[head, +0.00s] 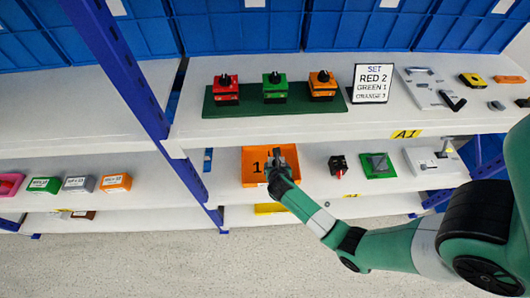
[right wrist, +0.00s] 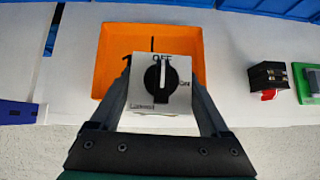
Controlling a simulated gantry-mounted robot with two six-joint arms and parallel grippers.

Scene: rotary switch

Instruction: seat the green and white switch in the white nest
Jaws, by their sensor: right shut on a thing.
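My right gripper (right wrist: 163,88) is shut on a switch with a white face (right wrist: 144,90), a black round knob and OFF and ON marks. No green shows on the side of the switch that I see. In the right wrist view the switch is in front of an orange tray (right wrist: 109,50). In the head view my right gripper (head: 278,160) is at the orange tray (head: 250,178), on the lower shelf, and largely hides the held switch. I cannot tell for sure which thing is the white nest. My left gripper is out of view.
Right of the tray stand a black and red switch (head: 338,165), a green block with a grey part (head: 378,167) and a white piece (head: 420,158) with a grey lever. Above, a green board (head: 250,105) holds three switches beside a sign (head: 372,83). A blue post (head: 150,110) stands left.

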